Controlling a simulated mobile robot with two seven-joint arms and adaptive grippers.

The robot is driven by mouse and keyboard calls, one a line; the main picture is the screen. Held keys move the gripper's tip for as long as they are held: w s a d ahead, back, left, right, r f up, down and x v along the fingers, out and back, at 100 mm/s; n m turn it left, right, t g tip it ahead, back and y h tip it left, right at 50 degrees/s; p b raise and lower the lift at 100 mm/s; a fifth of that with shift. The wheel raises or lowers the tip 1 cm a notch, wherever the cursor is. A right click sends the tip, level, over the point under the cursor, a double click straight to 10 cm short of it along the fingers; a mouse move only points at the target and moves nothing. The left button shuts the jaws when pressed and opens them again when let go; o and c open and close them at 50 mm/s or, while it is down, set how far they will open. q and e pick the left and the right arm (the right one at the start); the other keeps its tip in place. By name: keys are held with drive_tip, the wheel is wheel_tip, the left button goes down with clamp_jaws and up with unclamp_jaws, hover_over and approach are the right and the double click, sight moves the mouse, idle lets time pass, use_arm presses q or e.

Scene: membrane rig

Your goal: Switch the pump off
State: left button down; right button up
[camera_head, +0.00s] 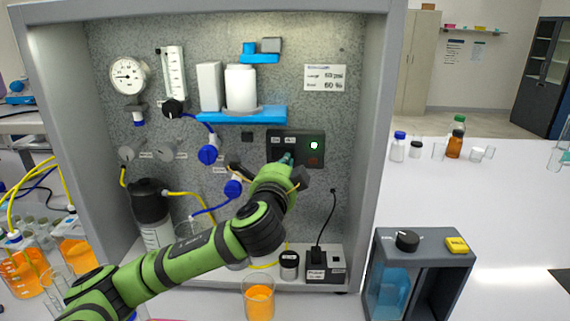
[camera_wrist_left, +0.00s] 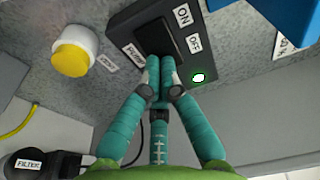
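The black switch box (camera_head: 272,149) is on the rig's speckled back panel. In the left wrist view the box (camera_wrist_left: 125,32) has a dark rocker switch (camera_wrist_left: 156,38) beside ON and OFF labels. A small lamp (camera_wrist_left: 198,78) on it glows white-green, and it also shows lit in the head view (camera_head: 314,145). My left gripper (camera_head: 287,159) is in front of the box's lower part. In the wrist view its teal fingers (camera_wrist_left: 160,72) meet at the tips, empty, close below the rocker. Contact and the rocker's tilt cannot be told. My right gripper is not in view.
A blue shelf (camera_head: 270,114) with white containers is above the box. A beaker of orange liquid (camera_head: 259,303) stands at the front. A black adapter on a power strip (camera_head: 325,264) sits below. A grey box with a knob (camera_head: 421,243) stands at the right.

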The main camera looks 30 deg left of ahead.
use_arm(q)
drive_tip(key=n+y, duration=0.1)
drive_tip(key=n+g+y, duration=0.1)
drive_tip(key=w+y+p, duration=0.1)
drive_tip(key=y, duration=0.1)
drive_tip(key=shift+d+r+n+g, duration=0.25)
drive_tip(key=shift+d+n+g, duration=0.15)
drive_tip(key=shift+a+f, duration=0.1)
